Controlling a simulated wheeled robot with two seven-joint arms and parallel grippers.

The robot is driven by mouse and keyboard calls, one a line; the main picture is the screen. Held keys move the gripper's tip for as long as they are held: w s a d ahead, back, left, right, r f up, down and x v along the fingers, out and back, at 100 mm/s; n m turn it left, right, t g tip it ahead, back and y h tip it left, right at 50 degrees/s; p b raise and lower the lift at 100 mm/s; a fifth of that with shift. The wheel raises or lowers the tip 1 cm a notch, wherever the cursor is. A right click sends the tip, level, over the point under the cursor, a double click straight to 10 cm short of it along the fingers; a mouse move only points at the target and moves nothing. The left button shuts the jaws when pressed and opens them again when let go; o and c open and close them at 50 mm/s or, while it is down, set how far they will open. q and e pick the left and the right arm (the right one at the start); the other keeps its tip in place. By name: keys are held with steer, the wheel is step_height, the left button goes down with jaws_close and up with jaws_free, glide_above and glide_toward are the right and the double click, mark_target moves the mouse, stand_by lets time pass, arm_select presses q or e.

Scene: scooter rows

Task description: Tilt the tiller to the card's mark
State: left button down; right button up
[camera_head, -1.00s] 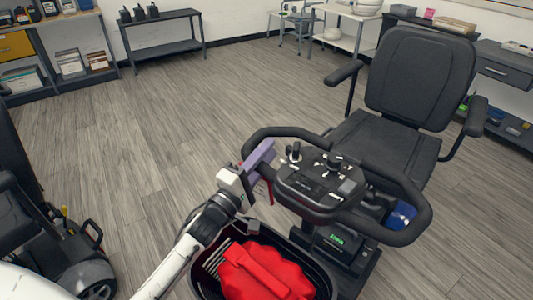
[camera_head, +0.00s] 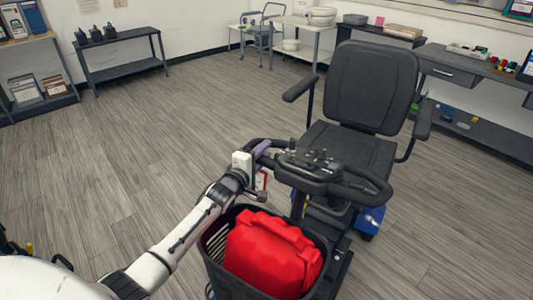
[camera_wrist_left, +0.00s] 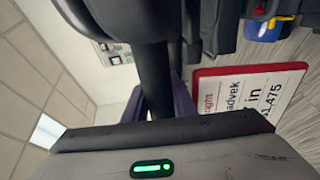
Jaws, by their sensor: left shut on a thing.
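The tiller (camera_head: 305,168) of the scooter is a dark console with a looped black handlebar, standing in front of the seat. My left gripper (camera_head: 260,153), with purple fingers, is shut on the left side of the handlebar. In the left wrist view the purple fingers (camera_wrist_left: 160,102) flank a dark bar (camera_wrist_left: 154,72). A white card with a red border (camera_wrist_left: 250,98) hangs close by in that view; its print is sideways and only partly legible. In the head view its red edge (camera_head: 263,180) shows just below the gripper. I cannot make out a mark on it. My right gripper is out of view.
A black basket (camera_head: 217,262) with a red bag (camera_head: 270,255) sits in front of the tiller, beside my left arm. The scooter's seat (camera_head: 350,148) is behind the tiller. Shelves and benches line the walls. The floor on the left is clear.

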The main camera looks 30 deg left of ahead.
arm_select(q)
steer(key=c, duration=1.5)
jaws_free()
steer(key=s, duration=0.6)
steer(key=s+d+r+p, duration=0.1)
steer(key=s, duration=0.3)
steer(key=shift+s, duration=0.1)
